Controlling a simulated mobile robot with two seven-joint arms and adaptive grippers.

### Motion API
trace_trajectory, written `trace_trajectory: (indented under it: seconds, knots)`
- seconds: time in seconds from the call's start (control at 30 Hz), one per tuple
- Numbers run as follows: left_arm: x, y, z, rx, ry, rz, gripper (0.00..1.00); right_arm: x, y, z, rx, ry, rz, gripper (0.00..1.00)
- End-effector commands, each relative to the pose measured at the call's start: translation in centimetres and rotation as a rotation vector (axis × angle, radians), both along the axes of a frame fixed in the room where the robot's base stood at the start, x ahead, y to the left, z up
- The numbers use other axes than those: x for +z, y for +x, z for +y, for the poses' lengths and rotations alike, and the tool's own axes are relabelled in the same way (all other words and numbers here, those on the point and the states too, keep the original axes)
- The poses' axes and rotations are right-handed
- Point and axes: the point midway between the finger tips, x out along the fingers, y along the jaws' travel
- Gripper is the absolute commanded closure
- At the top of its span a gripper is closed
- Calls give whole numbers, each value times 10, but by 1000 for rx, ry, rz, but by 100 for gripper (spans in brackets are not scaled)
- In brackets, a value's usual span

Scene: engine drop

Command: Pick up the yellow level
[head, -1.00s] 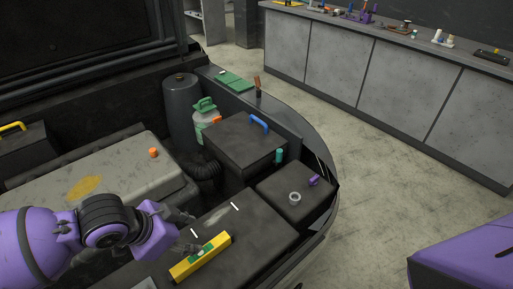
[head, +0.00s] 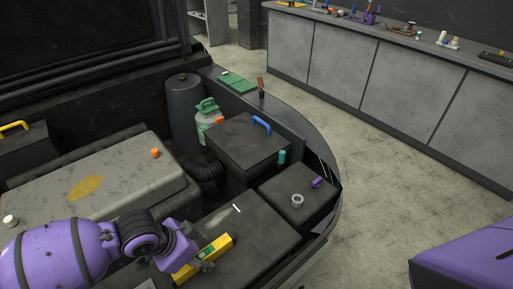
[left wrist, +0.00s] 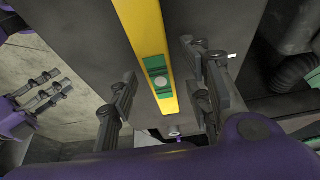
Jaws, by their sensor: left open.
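The yellow level (head: 219,245) with a green middle lies on a flat dark block (head: 262,232) in the engine bay. My left gripper (head: 203,262) is over the level and hides part of it in the head view. In the left wrist view the level (left wrist: 143,30) runs between the two spread fingers of my left gripper (left wrist: 163,95), with gaps on both sides. Those fingers are open and hold nothing.
A dark box with a blue handle (head: 261,125) and a smaller block carrying a grey ring (head: 297,201) and a purple piece (head: 318,182) stand beyond the level. A grey cover (head: 110,180) lies left. A long counter (head: 395,85) with tools stands at back right.

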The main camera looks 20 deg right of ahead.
Motion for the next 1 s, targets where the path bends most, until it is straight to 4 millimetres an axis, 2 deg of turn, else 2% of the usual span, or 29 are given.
trace_trajectory:
  seconds: [0.07,0.4,0.43,0.77,0.87,1.0]
  knots:
    - [1,0,0,0,0,-1,55,1,2,-1,2,-2,-3,66]
    - [1,0,0,0,0,-1,98,1,1,-3,11,-8,-2,66]
    - [1,0,0,0,0,-1,100,1,1,-3,11,-8,-2,66]
    - [3,1,0,0,-1,-3,100,1,1,0,15,-4,-2,66]
    - [9,1,0,0,-1,-4,100,2,2,0,14,-4,-3,66]
    - [27,1,-1,-1,-3,-5,100,4,4,1,11,-1,-7,66]
